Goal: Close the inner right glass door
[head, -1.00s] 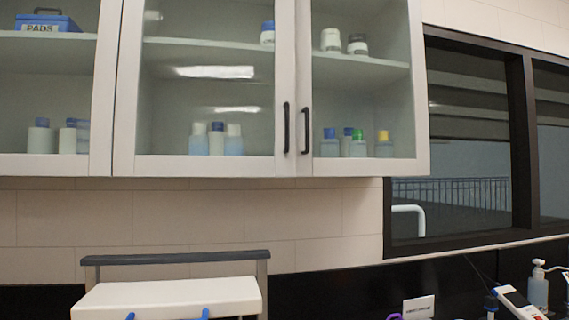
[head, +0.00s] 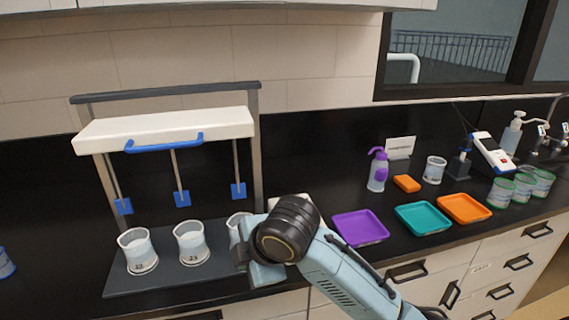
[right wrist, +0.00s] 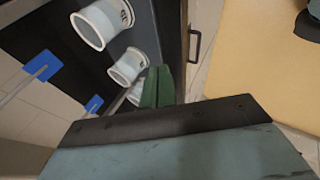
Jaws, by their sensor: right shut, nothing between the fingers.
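No glass door can be made out now. Only the lower edge of the wall cabinet (head: 330,4) shows along the top of the head view. My right gripper (head: 246,258) is low over the front of the black counter, beside the rightmost beaker (head: 234,228), and partly hides that beaker. In the right wrist view its green fingers (right wrist: 157,86) are together with nothing between them, near the row of beakers. My left gripper is out of view.
A paddle stirrer (head: 165,130) stands over several white beakers at the left. Purple (head: 360,228), teal (head: 423,218) and orange (head: 464,208) trays lie to the right. A purple-topped bottle (head: 377,172) stands behind them. Drawers with black handles (head: 408,271) line the counter front.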

